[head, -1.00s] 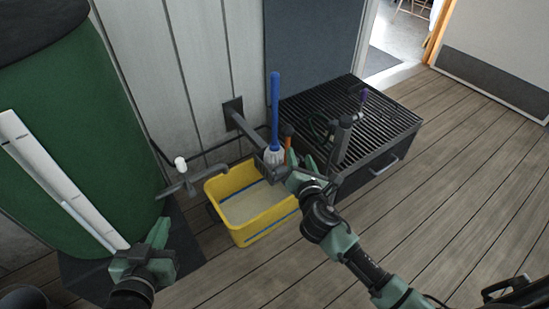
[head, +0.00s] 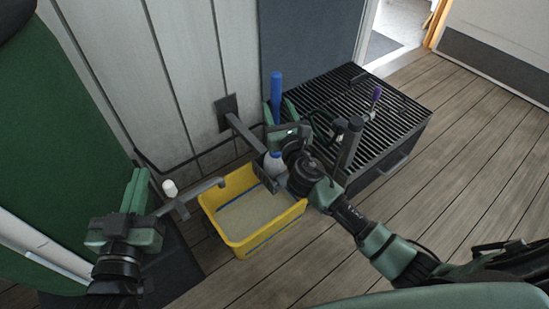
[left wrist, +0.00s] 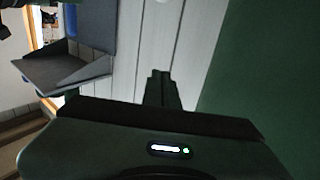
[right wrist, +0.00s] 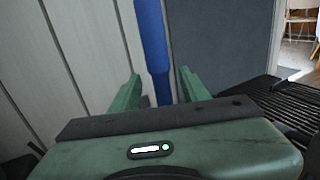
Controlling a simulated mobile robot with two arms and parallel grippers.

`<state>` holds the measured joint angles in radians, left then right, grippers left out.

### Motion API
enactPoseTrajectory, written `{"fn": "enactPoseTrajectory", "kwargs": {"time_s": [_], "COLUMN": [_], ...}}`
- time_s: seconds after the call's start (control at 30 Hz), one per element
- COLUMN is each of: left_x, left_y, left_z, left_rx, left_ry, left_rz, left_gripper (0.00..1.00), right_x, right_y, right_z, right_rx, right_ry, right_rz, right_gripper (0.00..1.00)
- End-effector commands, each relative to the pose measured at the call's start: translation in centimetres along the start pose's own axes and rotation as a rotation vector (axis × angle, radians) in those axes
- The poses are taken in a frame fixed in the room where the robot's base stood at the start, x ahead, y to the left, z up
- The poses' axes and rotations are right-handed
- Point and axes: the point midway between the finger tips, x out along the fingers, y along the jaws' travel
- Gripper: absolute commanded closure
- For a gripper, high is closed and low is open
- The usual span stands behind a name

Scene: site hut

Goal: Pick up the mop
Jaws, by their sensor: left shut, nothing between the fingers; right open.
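My right gripper (head: 279,108) is open at the handle. In the right wrist view the blue handle (right wrist: 152,45) rises between the two green fingers (right wrist: 159,90), which are apart from it on both sides.
The yellow bucket (head: 208,205) stands below the mop. A black slatted chest (head: 400,115) with things on top stands right of the mop. Floor at right is clear.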

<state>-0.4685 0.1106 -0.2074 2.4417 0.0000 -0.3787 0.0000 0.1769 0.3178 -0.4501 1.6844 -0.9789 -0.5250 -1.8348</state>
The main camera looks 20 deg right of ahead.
Motion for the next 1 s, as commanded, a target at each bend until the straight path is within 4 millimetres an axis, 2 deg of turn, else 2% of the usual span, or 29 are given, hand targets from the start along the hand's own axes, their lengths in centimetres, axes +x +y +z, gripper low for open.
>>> {"fn": "enactPoseTrajectory", "kwargs": {"time_s": [0.17, 0.37, 0.6, 0.77, 0.97, 1.0], "left_x": [0.1, -0.3, -1.9, -2.5, -2.6, -2.6], "left_y": [0.2, 0.7, 1.2, 1.3, 1.3, 1.3], "left_z": [-1.3, -5.0, -9.2, -10.2, -10.4, -10.4], "left_rx": [-0.002, -0.007, -0.016, -0.019, -0.019, -0.019], "left_ry": [0.073, 0.280, 0.515, 0.575, 0.580, 0.580], "left_rz": [0.004, 0.015, 0.027, 0.030, 0.030, 0.030], "left_gripper": [1.00, 1.00, 1.00, 1.00, 1.00, 1.00], "right_x": [0.9, 2.6, 5.0, 5.6, 5.6, 5.6], "right_y": [0.0, 0.0, -0.1, -0.1, -0.1, -0.1], "right_z": [-0.2, -0.8, -0.9, -0.8, -0.8, -0.8], "right_rx": [0.002, 0.002, 0.002, 0.003, 0.003, 0.003], "right_ry": [0.000, 0.000, 0.000, 0.001, 0.001, 0.001], "right_rz": [-0.001, -0.002, -0.002, -0.001, -0.001, -0.001], "right_gripper": [0.54, 0.54, 0.54, 0.54, 0.54, 0.57]}}
